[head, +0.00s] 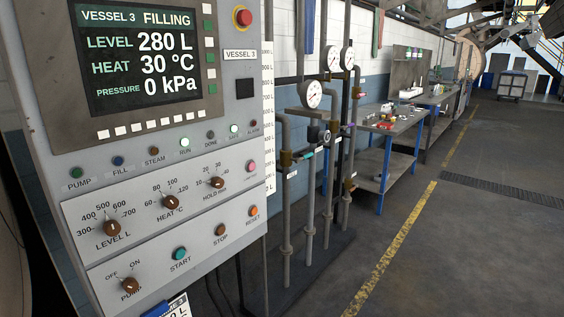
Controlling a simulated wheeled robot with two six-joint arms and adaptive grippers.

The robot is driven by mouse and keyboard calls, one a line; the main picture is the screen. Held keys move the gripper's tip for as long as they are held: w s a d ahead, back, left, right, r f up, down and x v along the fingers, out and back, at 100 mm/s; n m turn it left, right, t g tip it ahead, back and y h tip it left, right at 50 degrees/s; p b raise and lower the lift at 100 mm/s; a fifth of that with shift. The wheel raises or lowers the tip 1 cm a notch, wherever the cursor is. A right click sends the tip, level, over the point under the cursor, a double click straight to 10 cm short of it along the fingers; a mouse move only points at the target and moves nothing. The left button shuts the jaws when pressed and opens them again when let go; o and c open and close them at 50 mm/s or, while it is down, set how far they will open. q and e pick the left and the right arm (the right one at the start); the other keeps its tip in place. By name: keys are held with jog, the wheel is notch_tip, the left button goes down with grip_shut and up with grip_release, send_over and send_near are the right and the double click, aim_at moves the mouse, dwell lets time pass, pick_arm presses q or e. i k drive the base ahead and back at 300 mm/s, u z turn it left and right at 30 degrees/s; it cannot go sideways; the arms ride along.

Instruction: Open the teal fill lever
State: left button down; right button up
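The teal lever (308,155) is small in the view, on the pipework just right of the control panel, below the nearest round gauge. It looks roughly in line with a short horizontal stretch between two upright pipes, but its exact angle is too small to tell. The control panel's screen (139,55) reads "VESSEL 3 FILLING", level 280 L, heat 30 °C, pressure 0 kPa. Neither of my grippers is in view.
The grey control panel (240,120) fills the left side. Several upright pipes (287,215) with gauges (311,95) stand beside it on a dark base. Workbenches (392,128) line the wall behind. Open floor (470,240) with a yellow line lies to the right.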

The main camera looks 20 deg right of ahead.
aim_at(305, 157)
jog(key=z, duration=0.65)
jog(key=i, duration=0.6)
jog(key=z, duration=0.85)
jog(key=i, duration=1.05)
jog(key=u, duration=0.85)
jog(key=i, duration=0.8)
jog(key=u, duration=0.95)
